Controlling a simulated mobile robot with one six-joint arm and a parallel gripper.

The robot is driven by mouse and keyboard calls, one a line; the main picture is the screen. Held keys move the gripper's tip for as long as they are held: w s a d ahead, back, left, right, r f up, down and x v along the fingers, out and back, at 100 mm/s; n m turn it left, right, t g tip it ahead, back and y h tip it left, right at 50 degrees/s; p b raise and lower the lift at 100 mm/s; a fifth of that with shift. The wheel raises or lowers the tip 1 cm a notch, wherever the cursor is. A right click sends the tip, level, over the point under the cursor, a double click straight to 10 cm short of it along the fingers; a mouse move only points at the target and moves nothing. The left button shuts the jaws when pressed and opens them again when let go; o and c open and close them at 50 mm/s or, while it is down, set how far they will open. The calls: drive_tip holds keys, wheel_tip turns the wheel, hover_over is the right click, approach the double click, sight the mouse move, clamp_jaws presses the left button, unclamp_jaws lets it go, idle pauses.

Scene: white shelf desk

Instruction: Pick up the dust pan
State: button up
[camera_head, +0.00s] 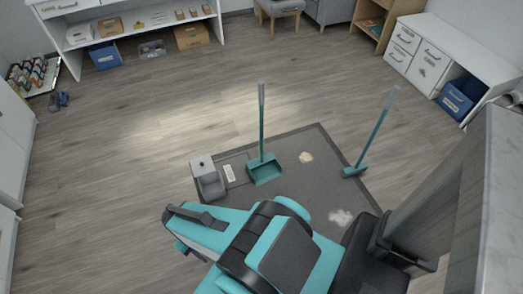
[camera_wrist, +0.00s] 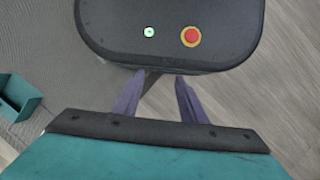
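The dust pan (camera_head: 265,170) is teal with a long upright handle tipped in grey. It stands on the dark grey mat, left of the mat's middle. Part of a teal box-like thing, likely the dust pan (camera_wrist: 18,98), shows at the left edge of the wrist view. In the head view my arm covers the front of the mat and mostly hides the gripper.
A teal broom (camera_head: 355,170) leans upright at the mat's right. A grey bin (camera_head: 207,180) and a white label (camera_head: 229,173) are left of the dust pan. Pale debris piles (camera_head: 306,157) lie on the mat (camera_head: 318,140). Wood floor behind is clear up to the white shelf (camera_head: 130,30).

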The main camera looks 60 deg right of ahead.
drive_tip(key=w+d+f+m+t+h+b, duration=0.25)
drive_tip(key=w+d+f+t+b, duration=0.25)
drive_tip(key=w+d+f+b, duration=0.6)
drive_tip(key=w+d+f+m+t+h+b, duration=0.1)
drive_tip(key=w+d+f+m+t+b, duration=0.15)
drive_tip(key=d, duration=0.75)
drive_tip(key=w+d+f+m+t+h+b, duration=0.15)
drive_tip(key=w+d, duration=0.25)
drive_tip(key=d, duration=0.7)
drive_tip(key=d+r+m+t+h+b, duration=0.15)
drive_tip(key=d+t+h+b, duration=0.3)
drive_tip(key=d+b, duration=0.8)
drive_tip(key=s+d+r+t+h+b, duration=0.1)
drive_tip(key=s+d+r+t+b, duration=0.1)
drive_tip(key=s+d, duration=0.3)
drive_tip(key=s+d+r+t+h+b, duration=0.1)
drive_tip(key=s+d, duration=0.3)
drive_tip(key=d, duration=0.6)
drive_tip(key=shift+s+d+r+t+h+b, duration=0.2)
drive_tip(key=shift+s+r+t+h+b, duration=0.15)
drive_tip(key=shift+r+t+b, duration=0.3)
drive_tip(key=shift+f, duration=0.1)
